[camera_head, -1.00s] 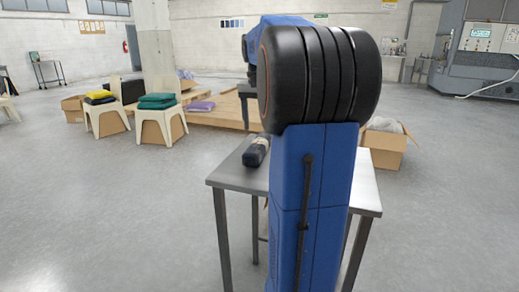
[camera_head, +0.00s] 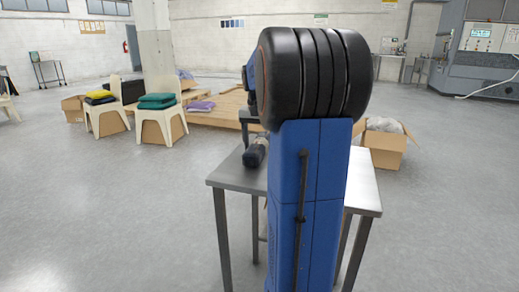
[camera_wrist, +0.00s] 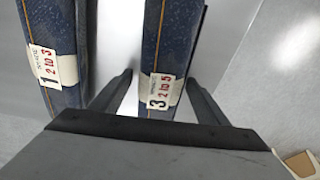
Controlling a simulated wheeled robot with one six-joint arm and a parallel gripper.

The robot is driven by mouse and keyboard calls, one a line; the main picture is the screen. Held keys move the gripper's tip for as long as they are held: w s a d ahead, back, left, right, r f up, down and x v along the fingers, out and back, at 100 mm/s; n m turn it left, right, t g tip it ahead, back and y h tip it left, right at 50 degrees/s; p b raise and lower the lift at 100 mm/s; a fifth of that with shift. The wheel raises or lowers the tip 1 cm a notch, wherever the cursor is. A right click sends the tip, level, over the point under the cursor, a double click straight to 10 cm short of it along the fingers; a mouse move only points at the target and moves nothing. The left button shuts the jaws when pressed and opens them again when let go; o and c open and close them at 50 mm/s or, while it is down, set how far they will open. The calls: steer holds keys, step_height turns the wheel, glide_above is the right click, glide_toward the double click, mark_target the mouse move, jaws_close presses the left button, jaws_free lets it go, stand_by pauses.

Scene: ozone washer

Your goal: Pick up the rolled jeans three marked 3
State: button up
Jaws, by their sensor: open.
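In the wrist view, the dark blue rolled jeans marked 3 (camera_wrist: 172,50) lie lengthwise, with a white label (camera_wrist: 163,92) reading "3" and "2 to 5" near the close end. My gripper (camera_wrist: 159,79) is open, with one finger on each side of this roll. The fingers are apart from it in the picture; I cannot tell their height against it. A second dark roll marked 1 (camera_wrist: 50,40) lies to the left, outside the fingers. In the head view, one dark roll (camera_head: 255,153) shows on the table, partly hidden by my arm.
The rolls lie on a grey metal table (camera_head: 228,174). Chairs with folded clothes (camera_head: 158,120) stand at the back left. The floor on the left is clear.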

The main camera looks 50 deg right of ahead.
steer(key=c, duration=1.4)
steer(key=shift+r, duration=0.1)
